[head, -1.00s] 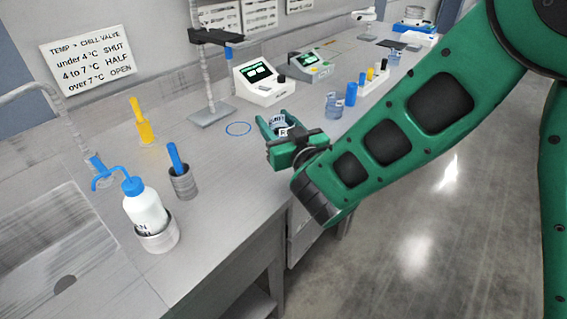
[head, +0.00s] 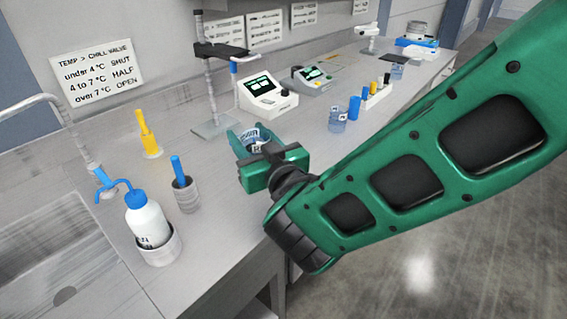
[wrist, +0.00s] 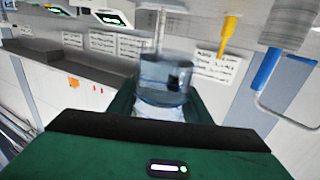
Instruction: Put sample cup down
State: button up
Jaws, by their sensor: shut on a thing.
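My gripper (head: 250,139) is shut on the sample cup (head: 253,141), a clear cup with a pale label bearing dark print. In the head view the green fingers hold it over the bench, by the base of the clamp stand, and hide part of it. I cannot tell from this view whether the cup touches the bench. In the wrist view the cup (wrist: 163,80) is between the fingers and shows some clear bluish content.
The bench (head: 215,225) has free room in front of the gripper. A stand (head: 211,128) and a white meter (head: 266,93) are behind it. Another clear cup (head: 337,121) and a blue cylinder (head: 354,107) stand to the right. A wash bottle (head: 147,222) and metal pot (head: 186,194) stand left.

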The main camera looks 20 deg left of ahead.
jog(key=w+d+f, duration=0.1)
jog(key=w+f, duration=0.1)
jog(key=w, duration=0.1)
jog(key=w+d+f, duration=0.1)
jog(key=w+f, duration=0.1)
jog(key=w, duration=0.1)
jog(key=w+d+f, duration=0.1)
jog(key=w+f, duration=0.1)
jog(key=w, duration=0.1)
jog(key=shift+w+d, duration=0.25)
jog(key=shift+d, duration=0.15)
jog(key=shift+f, duration=1.8)
jog(key=shift+f, duration=0.15)
jog(key=o, duration=1.1)
jog(key=shift+o, duration=0.2)
